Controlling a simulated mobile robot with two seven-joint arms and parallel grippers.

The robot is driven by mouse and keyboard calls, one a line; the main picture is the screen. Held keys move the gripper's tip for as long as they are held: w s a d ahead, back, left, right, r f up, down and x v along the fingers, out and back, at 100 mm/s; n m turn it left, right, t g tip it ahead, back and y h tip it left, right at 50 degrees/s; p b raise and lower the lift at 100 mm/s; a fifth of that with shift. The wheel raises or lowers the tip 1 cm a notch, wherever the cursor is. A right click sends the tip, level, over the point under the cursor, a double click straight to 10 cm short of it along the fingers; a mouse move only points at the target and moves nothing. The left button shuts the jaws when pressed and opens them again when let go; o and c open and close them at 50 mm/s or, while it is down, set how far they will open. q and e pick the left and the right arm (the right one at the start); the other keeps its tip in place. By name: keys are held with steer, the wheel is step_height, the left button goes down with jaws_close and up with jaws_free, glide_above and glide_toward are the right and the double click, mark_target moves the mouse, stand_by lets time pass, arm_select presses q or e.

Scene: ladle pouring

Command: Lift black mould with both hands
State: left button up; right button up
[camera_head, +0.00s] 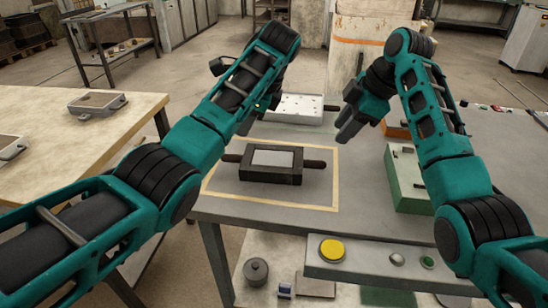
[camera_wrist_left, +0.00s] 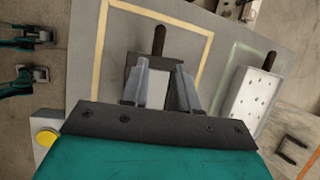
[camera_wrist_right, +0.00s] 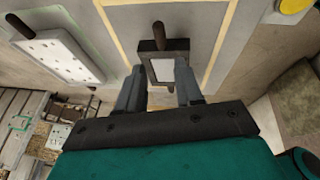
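The black mould (camera_head: 271,178) lies flat on the grey table, with a pale rectangular face and a dark handle on its left and right sides. My left gripper is mostly hidden behind its own arm in the head view. In the left wrist view my left gripper (camera_wrist_left: 161,82) is open, its fingers framing the mould (camera_wrist_left: 146,60) and a handle (camera_wrist_left: 158,38). My right gripper (camera_head: 350,128) hangs above and right of the mould, apart from it. In the right wrist view my right gripper (camera_wrist_right: 157,82) is open and empty, the mould (camera_wrist_right: 163,48) beyond its fingers.
Tan tape (camera_head: 325,187) outlines a rectangle around the mould. A white perforated plate (camera_head: 297,108) lies behind it, and a green box (camera_head: 403,185) stands to the right. A front ledge carries a yellow button (camera_head: 332,250). A separate wooden table (camera_head: 75,145) is at left.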

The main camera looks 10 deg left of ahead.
mark_target(231, 156)
arm_select(q)
steer(key=shift+s, duration=0.1)
arm_select(e)
steer(key=shift+s, duration=0.1)
